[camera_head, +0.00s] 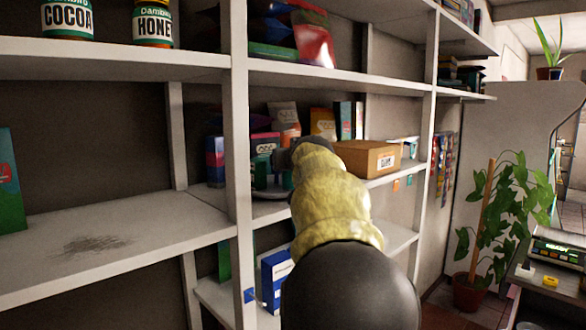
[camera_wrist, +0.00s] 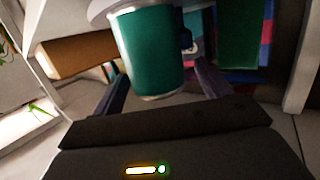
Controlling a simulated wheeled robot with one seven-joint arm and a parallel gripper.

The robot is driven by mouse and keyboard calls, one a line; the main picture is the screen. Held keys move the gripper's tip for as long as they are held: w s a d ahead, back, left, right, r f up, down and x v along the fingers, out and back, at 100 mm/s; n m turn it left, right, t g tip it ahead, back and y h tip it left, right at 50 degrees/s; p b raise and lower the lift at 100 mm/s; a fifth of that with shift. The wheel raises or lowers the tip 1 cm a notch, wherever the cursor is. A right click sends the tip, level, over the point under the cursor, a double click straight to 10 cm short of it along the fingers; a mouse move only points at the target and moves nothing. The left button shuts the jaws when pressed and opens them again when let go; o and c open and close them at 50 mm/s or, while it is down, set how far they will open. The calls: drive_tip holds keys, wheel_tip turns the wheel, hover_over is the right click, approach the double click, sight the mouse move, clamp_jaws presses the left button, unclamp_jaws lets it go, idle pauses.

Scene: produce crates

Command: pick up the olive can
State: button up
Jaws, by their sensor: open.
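A dark green can with a pale metal rim, which I take to be the olive can (camera_wrist: 145,52), fills the upper middle of the wrist view. Its lettering cannot be read there. My gripper (camera_wrist: 157,75) is open, with one dark finger on the left of the can and one on its right. I cannot tell whether either finger touches it. In the head view, a green can with a white label (camera_head: 265,148) shows on the middle shelf, partly hidden by my arm. My gripper's dark end (camera_head: 284,160) is close beside it, and its fingers are mostly hidden.
A cardboard box (camera_head: 368,158) stands right of the can on the same shelf. Pouches (camera_head: 285,117) and several boxes stand behind. A white upright post (camera_head: 238,165) is close on the left, and another shelf (camera_head: 330,80) is above. The shelf further left (camera_head: 120,235) has much bare room.

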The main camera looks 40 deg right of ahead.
drive_tip(key=shift+x, duration=0.75)
drive_tip(key=shift+w+d+f, duration=0.1)
drive_tip(key=shift+w+d, duration=0.1)
drive_tip(key=shift+w, duration=0.2)
drive_tip(key=shift+s+a, duration=0.1)
drive_tip(key=shift+s, duration=0.25)
drive_tip(key=shift+w, duration=0.25)
drive_tip(key=shift+s, duration=0.25)
drive_tip(key=c, duration=0.6)
drive_tip(key=shift+w, duration=0.1)
drive_tip(key=c, duration=0.6)
drive_tip(key=shift+r+p, duration=0.95)
drive_tip(key=shift+r, duration=4.15)
